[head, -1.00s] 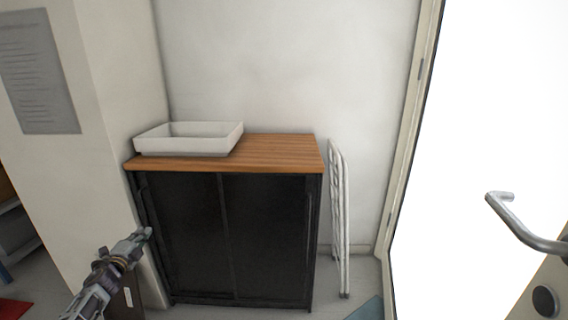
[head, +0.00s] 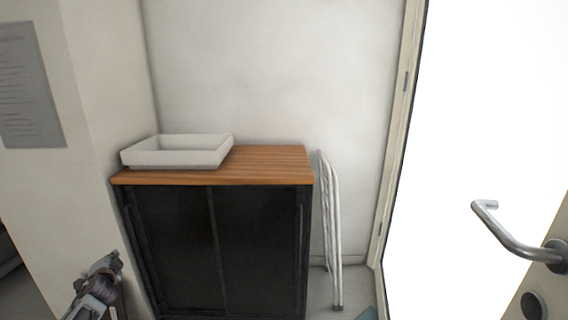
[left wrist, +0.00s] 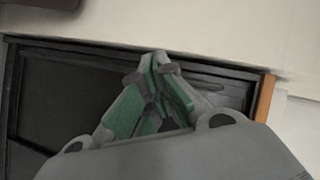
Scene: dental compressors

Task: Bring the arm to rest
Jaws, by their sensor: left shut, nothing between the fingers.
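My left gripper (head: 112,262) shows at the lower left of the head view, in front of the left side of a black cabinet and apart from it. In the left wrist view its green-padded fingers (left wrist: 157,62) meet at the tips, with nothing between them. The black cabinet (head: 255,250) fills much of the wrist view behind the fingers. My right gripper is in neither view.
The cabinet has a wooden top (head: 270,165) with a white basin (head: 178,152) on its left part. A folded white metal rack (head: 331,230) leans by the wall to the right. A door with a metal handle (head: 510,235) stands at the right.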

